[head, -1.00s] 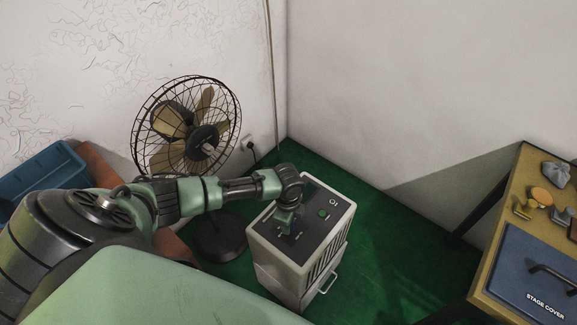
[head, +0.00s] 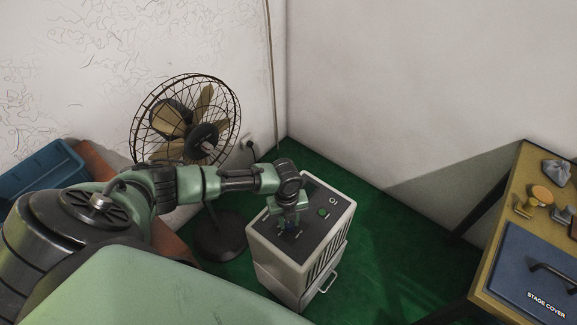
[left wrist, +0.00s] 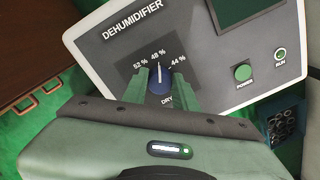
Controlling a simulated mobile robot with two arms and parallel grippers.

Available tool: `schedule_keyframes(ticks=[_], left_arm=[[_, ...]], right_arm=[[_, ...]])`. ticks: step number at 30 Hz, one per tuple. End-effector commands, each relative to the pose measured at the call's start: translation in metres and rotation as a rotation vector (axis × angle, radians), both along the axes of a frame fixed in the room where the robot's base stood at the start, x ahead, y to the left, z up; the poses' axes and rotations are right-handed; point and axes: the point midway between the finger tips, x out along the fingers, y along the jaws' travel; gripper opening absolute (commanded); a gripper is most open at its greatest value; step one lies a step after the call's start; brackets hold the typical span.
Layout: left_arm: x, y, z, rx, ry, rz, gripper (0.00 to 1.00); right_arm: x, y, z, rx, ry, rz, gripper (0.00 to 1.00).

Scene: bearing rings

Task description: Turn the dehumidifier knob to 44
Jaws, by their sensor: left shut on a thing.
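The dehumidifier (head: 268,248) is a pale box on the green floor with a dark top panel; its panel (left wrist: 205,55) also shows in the left wrist view. The blue knob (left wrist: 160,85) has a white pointer line that points at about the 48 % mark. The 44 % mark (left wrist: 178,61) is to its right, 52 % to its left, and DRY below. My left gripper (head: 290,229) is over the panel, shut on the knob, with one green finger on each side of it in the left wrist view (left wrist: 160,80). My right gripper is not in view.
A green POWER button (left wrist: 243,73) and a small RUN light (left wrist: 280,54) are on the panel. A caged fan (head: 187,120) stands behind my left arm. A blue crate (head: 42,170) is at the left. A workbench (head: 500,225) stands at the right. Green floor is clear between.

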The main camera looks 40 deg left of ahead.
Motion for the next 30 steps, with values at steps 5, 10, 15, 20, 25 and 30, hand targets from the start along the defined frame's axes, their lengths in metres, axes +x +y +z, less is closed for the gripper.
schedule_keyframes(ticks=[5, 10, 15, 20, 25, 30], left_arm=[[0.001, -0.001, -0.001, -0.002, -0.002, -0.169, 0.0], [0.002, -0.001, -0.001, -0.002, -0.002, -0.33, 0.0], [0.002, -0.002, -0.001, -0.002, -0.001, -0.487, 0.0], [0.002, -0.002, -0.001, -0.002, -0.001, -0.618, 0.0], [0.002, -0.002, -0.001, -0.001, -0.001, -0.733, 0.0], [0.002, -0.003, 0.0, -0.001, -0.001, -0.81, 0.0]], right_arm=[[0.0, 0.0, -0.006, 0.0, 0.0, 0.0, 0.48], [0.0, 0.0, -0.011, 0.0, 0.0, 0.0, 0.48], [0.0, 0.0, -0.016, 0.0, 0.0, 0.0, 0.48], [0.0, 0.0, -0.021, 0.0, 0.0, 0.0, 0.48], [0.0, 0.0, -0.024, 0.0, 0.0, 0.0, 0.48], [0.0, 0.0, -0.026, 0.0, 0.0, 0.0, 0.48]])
